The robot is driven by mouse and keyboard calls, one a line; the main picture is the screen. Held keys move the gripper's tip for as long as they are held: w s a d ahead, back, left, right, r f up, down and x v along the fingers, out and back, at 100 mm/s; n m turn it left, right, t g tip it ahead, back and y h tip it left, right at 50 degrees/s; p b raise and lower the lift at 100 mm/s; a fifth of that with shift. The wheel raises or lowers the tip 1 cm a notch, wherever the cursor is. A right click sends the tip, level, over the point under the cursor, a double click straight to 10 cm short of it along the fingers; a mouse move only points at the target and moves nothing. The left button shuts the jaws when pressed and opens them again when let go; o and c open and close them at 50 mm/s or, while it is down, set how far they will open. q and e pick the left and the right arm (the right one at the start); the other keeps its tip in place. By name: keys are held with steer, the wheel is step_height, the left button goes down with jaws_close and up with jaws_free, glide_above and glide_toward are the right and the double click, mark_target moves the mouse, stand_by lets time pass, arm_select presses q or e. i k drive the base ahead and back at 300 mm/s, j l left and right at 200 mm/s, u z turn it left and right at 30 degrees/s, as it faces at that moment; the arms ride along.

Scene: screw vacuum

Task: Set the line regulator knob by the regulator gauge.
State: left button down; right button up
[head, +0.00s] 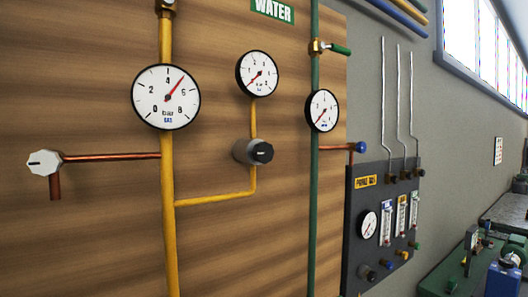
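A black regulator knob (261,152) sits on a grey body at the middle of the wooden board. A short yellow pipe rises from it to a small round gauge (258,73), probably the regulator gauge. Its red needle points to the lower left, near the low end of the scale. A larger gas gauge (165,97) is on the thick yellow pipe to the left; its red needle points to the upper right, between 4 and 6. Nothing touches the knob. Neither of my grippers is in view.
A white knob (43,163) ends a copper pipe at left. A green pipe (314,190) carries another gauge (322,110) and a green-handled valve (338,49). A dark purge panel (356,200) stands at right. Pumps (503,275) are at lower right. Space before the knob looks clear.

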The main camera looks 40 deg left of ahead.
mark_target(263, 153)
steer(key=u, duration=0.4)
steer(key=k+u, duration=0.1)
steer(key=u, duration=0.3)
steer(key=k+u, duration=0.1)
steer(key=u, duration=0.7)
